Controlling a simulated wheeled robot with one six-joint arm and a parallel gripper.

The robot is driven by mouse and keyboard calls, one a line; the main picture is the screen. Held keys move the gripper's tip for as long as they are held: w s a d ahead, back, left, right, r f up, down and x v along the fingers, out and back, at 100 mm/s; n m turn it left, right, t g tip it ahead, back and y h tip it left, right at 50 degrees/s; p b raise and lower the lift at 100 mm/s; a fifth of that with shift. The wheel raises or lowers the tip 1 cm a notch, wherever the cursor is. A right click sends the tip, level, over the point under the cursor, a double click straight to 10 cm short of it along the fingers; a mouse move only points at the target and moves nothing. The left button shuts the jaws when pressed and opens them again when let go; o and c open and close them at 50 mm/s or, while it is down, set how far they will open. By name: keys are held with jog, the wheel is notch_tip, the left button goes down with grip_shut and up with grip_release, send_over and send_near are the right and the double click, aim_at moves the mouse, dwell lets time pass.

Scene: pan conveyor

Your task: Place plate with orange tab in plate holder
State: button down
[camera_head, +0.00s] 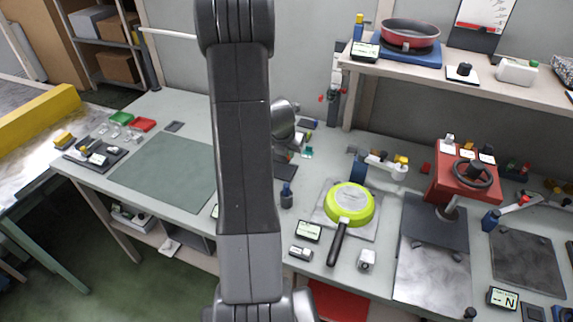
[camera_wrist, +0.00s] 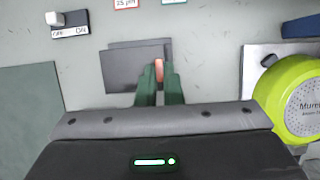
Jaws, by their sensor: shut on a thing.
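In the wrist view, my gripper (camera_wrist: 160,82) has its green fingers closed around an orange tab (camera_wrist: 158,70). The tab belongs to a thin dark grey plate (camera_wrist: 122,72) that extends left of the fingers. A second dark edge shows behind it, and I cannot tell whether this is another plate or a shadow. In the head view my arm hides the gripper, and a dark flat piece (camera_head: 286,170) shows on the bench just right of the arm. I cannot identify the plate holder for certain in either view.
A lime-green pan (camera_head: 349,204) lies on a grey plate right of my arm, and it also shows in the wrist view (camera_wrist: 302,105). A green mat (camera_head: 165,171) lies left. A red press (camera_head: 465,175) stands right. A shelf (camera_head: 470,84) with a red pan is above.

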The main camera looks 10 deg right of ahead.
aim_at(288, 162)
jog(key=shift+f+b, duration=0.95)
jog(key=shift+f, duration=1.9)
jog(key=shift+f, duration=0.2)
jog(key=c, duration=1.6)
grip_release()
jog(key=shift+r, duration=0.1)
jog(key=shift+s+a+r, duration=0.1)
jog(key=shift+r, duration=0.45)
jog(key=p+v, duration=0.2)
jog(key=v, duration=0.9)
jog(key=shift+s, duration=0.1)
